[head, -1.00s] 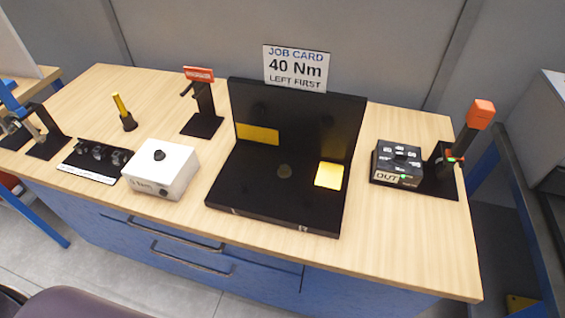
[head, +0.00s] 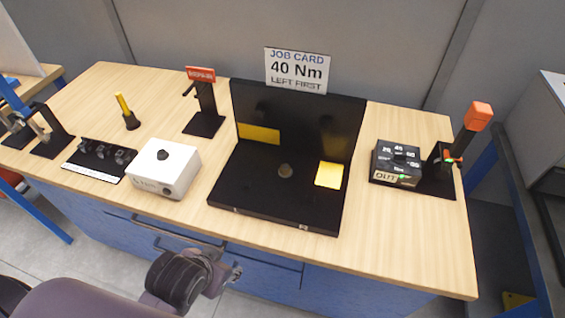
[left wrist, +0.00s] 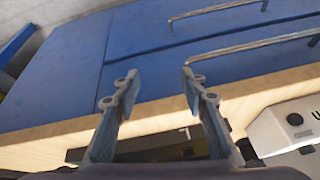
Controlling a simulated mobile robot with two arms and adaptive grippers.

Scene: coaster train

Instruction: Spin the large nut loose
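A small dark round piece (head: 286,171) sits in the middle of the black fixture base (head: 262,203); it may be the large nut, but it is too small to tell. My left gripper (left wrist: 159,84) shows in the left wrist view, open and empty, in front of the blue drawers and the table's edge. My right gripper is in neither view.
A white box (head: 172,181) with a black knob stands left of the fixture. Drawer handles (left wrist: 240,45) project at the front.

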